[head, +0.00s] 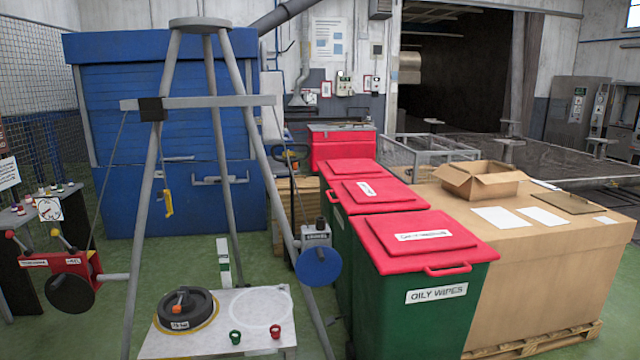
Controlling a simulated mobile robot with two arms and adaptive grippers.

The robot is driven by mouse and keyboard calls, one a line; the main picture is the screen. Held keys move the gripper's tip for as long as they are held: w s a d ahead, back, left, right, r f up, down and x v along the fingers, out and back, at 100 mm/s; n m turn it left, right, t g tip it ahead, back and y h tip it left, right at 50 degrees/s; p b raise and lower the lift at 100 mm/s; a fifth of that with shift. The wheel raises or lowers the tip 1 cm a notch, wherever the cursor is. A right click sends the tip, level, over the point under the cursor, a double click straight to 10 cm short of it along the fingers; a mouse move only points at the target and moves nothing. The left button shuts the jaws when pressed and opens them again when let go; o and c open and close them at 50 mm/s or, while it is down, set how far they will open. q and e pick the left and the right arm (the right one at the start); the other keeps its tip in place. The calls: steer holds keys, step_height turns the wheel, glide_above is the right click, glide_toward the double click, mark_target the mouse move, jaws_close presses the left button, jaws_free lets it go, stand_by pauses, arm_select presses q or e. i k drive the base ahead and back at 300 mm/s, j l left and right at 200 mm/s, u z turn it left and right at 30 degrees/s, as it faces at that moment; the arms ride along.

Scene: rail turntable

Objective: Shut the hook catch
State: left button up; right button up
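A small yellow hook (168,203) hangs on a short line below the black block (152,109) on the grey beam of a tripod. It is above the small table and clear of it. Its catch is too small to make out, so I cannot tell whether it is open or shut. A black round weight (186,311) with an orange-brown piece on top sits on the table, below and a little right of the hook. Neither of my grippers shows in the head view.
Grey tripod legs (147,200) surround the hook. A red winch (68,268) is at left, a blue winch (318,262) at right. The white tabletop (262,332) holds small green and red pieces. Red-lidded green bins (420,243) stand to the right.

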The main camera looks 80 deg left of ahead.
mark_target(160, 193)
steer(key=k+j+u, duration=0.1)
steer(key=u, duration=2.2)
steer(key=l+u, duration=0.1)
steer(key=u, duration=0.85)
steer(key=l+u, duration=0.1)
steer(key=u, duration=0.35)
steer(key=i+l, duration=0.3)
steer(key=i, duration=0.25)
steer(key=i+l, duration=0.35)
steer(key=i, duration=0.25)
steer(key=i+l+u, duration=0.1)
steer(key=i+l, duration=0.2)
steer(key=i, duration=0.25)
steer(key=i+l, duration=0.35)
steer(key=i, duration=0.2)
